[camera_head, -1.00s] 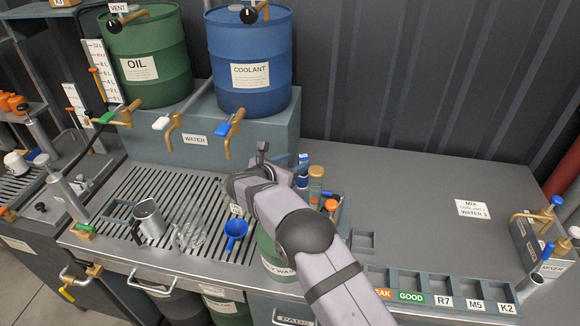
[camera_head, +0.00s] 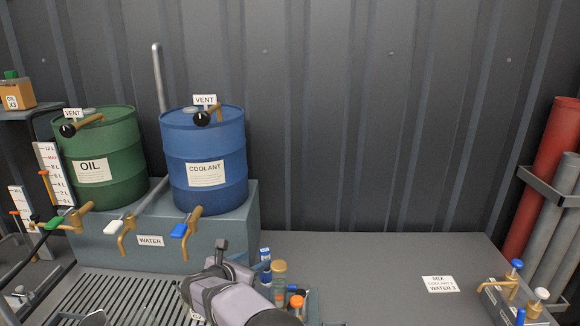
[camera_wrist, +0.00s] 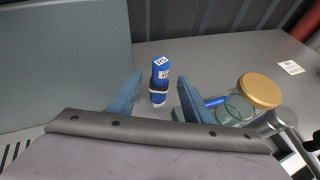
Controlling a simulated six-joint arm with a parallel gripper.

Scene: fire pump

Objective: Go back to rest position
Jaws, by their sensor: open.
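My gripper (camera_wrist: 158,98) is open in the wrist view, its two blue-grey fingers apart with nothing held between them. A blue bottle with a white label (camera_wrist: 160,80) stands upright beyond the gap between the fingertips. It also shows in the head view (camera_head: 265,262), right of my wrist. In the head view my arm reaches in from the bottom edge, with its wrist low in front of the grey water box (camera_head: 215,240). The fingers are mostly hidden there.
A gold-lidded jar (camera_wrist: 258,92) stands right of the fingers. The oil drum (camera_head: 100,160) and coolant drum (camera_head: 203,165) sit on the water box, with taps (camera_head: 185,228) projecting forward. The bench top (camera_head: 360,275) is clear toward the mix card (camera_head: 440,284).

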